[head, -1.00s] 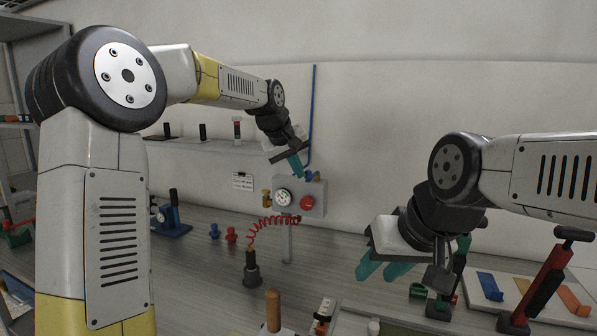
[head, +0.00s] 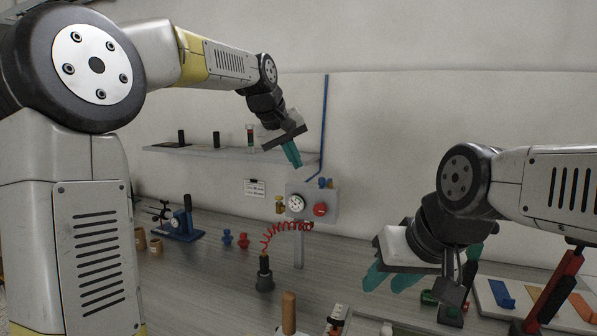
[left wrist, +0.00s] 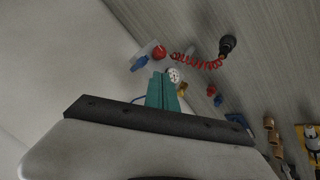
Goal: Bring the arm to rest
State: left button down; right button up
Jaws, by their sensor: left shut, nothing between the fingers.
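My left arm comes in from the left and reaches out over the bench. Its gripper (head: 292,154) hangs in the air in front of the back wall, above the gauge panel (head: 325,195). Its teal fingers are together with nothing between them. The left wrist view also shows these shut fingers (left wrist: 162,92), with the panel and bench beyond them. My right gripper (head: 390,280) is at the right, over the bench, pointing down and left. Its two teal fingers show a gap and hold nothing visible.
A red coiled hose (head: 280,232) runs from the panel to a dark nozzle (head: 264,275). A shelf (head: 205,152) is on the wall behind my left forearm. A blue press (head: 183,222) stands at the left. A tray (head: 510,308) with coloured pieces lies near my right arm.

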pick_arm(q)
jog(key=s+a+f+m+y, duration=0.15)
jog(key=s+a, duration=0.25)
jog(key=s, duration=0.4)
jog(key=s+a+f, duration=0.2)
jog(key=s+a, duration=0.2)
jog(key=s, duration=0.4)
jog(key=s+a+f+m, duration=0.1)
jog(key=s+a+f, duration=0.1)
jog(key=s+f, duration=0.3)
jog(key=s+a+f, duration=0.3)
jog(key=s+f, duration=0.2)
jog(key=s, duration=0.4)
jog(key=shift+s+f+m, duration=0.15)
jog(key=shift+s+m, duration=0.15)
jog(key=shift+m, duration=0.05)
